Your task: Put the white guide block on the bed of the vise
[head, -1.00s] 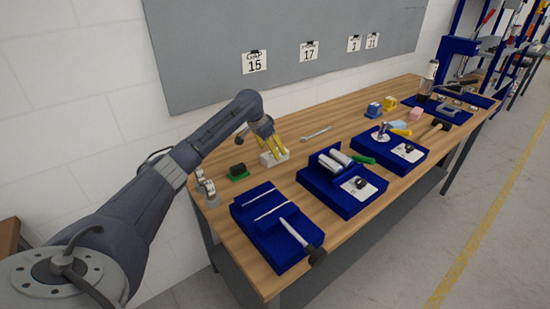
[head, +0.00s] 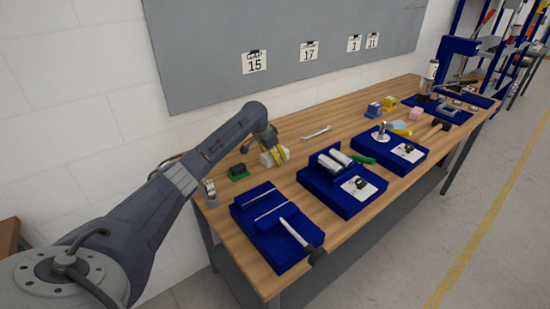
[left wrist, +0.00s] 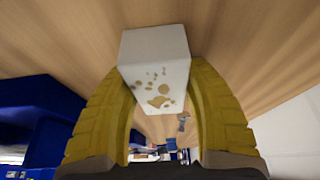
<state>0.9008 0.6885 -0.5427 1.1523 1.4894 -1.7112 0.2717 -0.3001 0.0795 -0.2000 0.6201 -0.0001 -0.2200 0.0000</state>
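The white guide block (head: 267,160) is between the yellow fingers of my left gripper (head: 277,151), over the left part of the workbench. In the left wrist view the white block (left wrist: 155,60) has tan specks on its near face. The yellow fingers (left wrist: 155,105) flank it on both sides and appear closed on it. In the head view the block looks slightly tilted; whether it touches the bench is unclear. I cannot tell for certain which blue fixture is the vise. My right gripper is not in view.
On the bench are a blue fixture with pale strips (head: 250,222), a blue fixture with metal cylinders (head: 313,182), and another blue tray (head: 375,157). A green-based dark piece (head: 239,174) lies left of the block. A wrench (head: 316,132) lies behind. Coloured blocks stand farther right.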

